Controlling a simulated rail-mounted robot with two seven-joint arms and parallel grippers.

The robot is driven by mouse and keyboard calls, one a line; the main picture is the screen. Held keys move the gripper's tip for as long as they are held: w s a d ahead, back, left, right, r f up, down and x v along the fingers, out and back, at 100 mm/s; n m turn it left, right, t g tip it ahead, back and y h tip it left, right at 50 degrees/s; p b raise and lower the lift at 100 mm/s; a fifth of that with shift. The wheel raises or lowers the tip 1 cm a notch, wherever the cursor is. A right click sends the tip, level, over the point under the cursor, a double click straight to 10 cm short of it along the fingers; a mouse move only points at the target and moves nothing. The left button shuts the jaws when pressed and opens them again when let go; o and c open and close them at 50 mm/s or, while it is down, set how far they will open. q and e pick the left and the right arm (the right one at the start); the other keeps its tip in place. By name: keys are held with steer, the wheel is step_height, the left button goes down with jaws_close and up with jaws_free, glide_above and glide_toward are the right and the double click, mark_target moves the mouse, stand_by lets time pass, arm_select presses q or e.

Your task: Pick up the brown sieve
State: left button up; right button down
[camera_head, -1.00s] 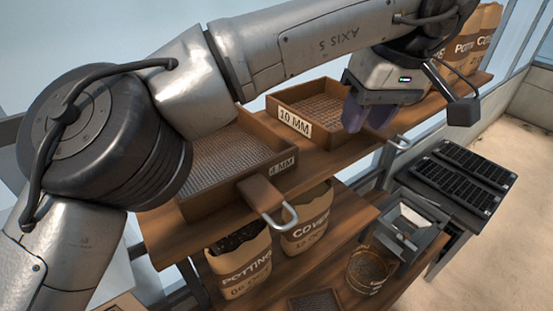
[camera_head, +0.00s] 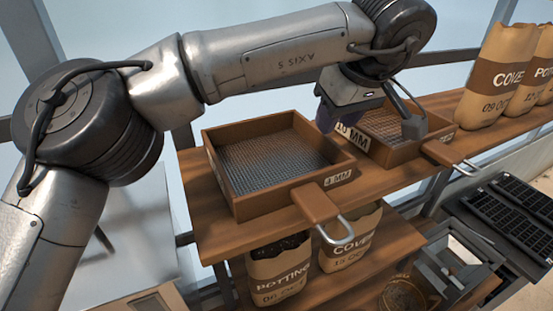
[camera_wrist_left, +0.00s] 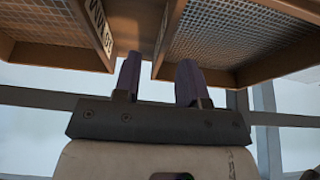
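Two brown wooden sieves with mesh bottoms stand on the upper shelf in the head view. The 4 MM sieve (camera_head: 270,204) is in the middle, its brown handle with a metal loop pointing to the front right. The 10 MM sieve (camera_head: 399,157) is behind and to its right, partly hidden by my left gripper (camera_head: 326,118). In the wrist view the fingers of my left gripper (camera_wrist_left: 160,80) are apart and empty. The 10 MM sieve (camera_wrist_left: 50,58) shows at upper left there, and the 4 MM sieve's wall (camera_wrist_left: 167,42) shows between the fingertips. Contact cannot be told. My right gripper is not seen.
The wooden shelf (camera_head: 212,236) has a narrow gap between the sieves. Paper bags (camera_head: 500,75) stand at its right end. Potting and cover bags (camera_head: 280,272) sit on the lower shelf. Black seed trays (camera_head: 520,212) lie at far right.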

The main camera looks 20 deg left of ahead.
arm_select(q)
steer(key=shift+w+a+f+p, duration=0.1)
steer(key=shift+a+f+p, duration=0.2)
steer(key=shift+f, duration=0.2)
steer(key=p+x, duration=0.1)
steer(key=x, duration=0.2)
steer(key=shift+a+f, duration=0.15)
steer(key=shift+f, duration=0.45)
steer(key=shift+c, duration=0.2)
steer(key=c, duration=0.3)
jaws_close()
